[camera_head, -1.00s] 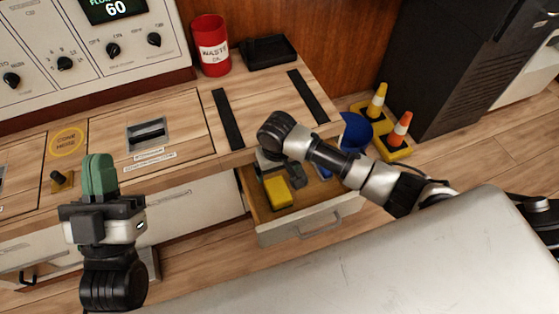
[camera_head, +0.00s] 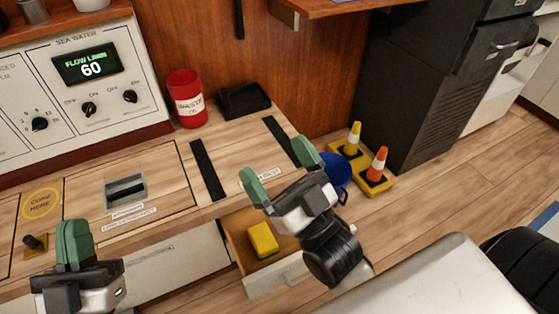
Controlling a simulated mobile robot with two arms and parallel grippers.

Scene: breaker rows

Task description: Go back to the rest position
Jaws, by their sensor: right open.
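My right gripper (camera_head: 281,171) is open, with its green fingers spread and nothing between them. It is above the open drawer (camera_head: 238,248) and near the counter's front edge. My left gripper (camera_head: 74,245) is at the lower left in front of the counter. Its green fingers appear close together, and no held object shows. A yellow block (camera_head: 262,239) lies inside the open drawer, below and left of my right gripper. My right arm hides part of the drawer.
A red waste can (camera_head: 186,100) and a black tray (camera_head: 243,100) stand at the back of the counter. A blue round container (camera_head: 338,172) and two cones, yellow (camera_head: 354,138) and orange (camera_head: 377,165), are on the floor at right.

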